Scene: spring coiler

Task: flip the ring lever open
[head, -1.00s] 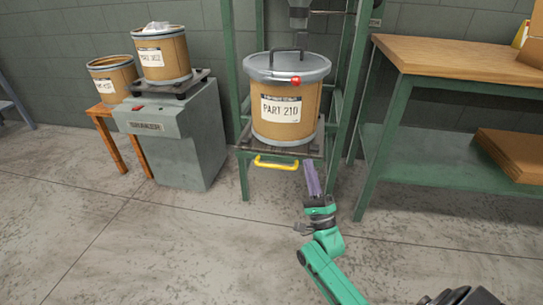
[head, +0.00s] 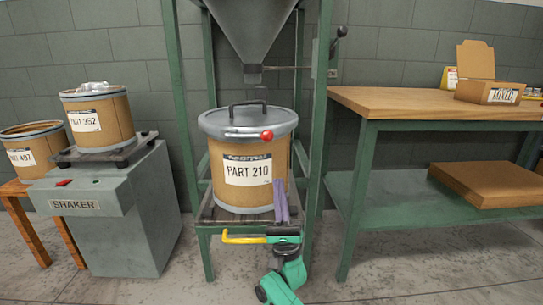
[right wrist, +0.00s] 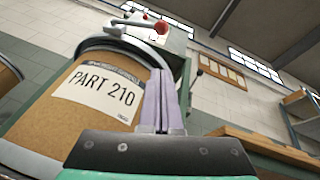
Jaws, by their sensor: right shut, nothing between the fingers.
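The drum labelled PART 210 (head: 245,185) stands upright on a tray under the hopper, with a grey lid (head: 248,122) and black handle on top. A ring lever with a red knob (head: 267,135) sits at the lid's rim on the front right; the knob also shows in the right wrist view (right wrist: 161,27). My right gripper (head: 281,186) has its purple fingers together and empty, pointing up in front of the drum's lower right side, below the knob. In the right wrist view the fingers (right wrist: 162,100) overlap the drum's right edge. My left gripper is not in view.
Green frame posts (head: 318,110) flank the drum. A shaker (head: 110,215) with a drum stands left, a wooden workbench (head: 440,105) right. A grey hopper (head: 250,35) hangs above the lid.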

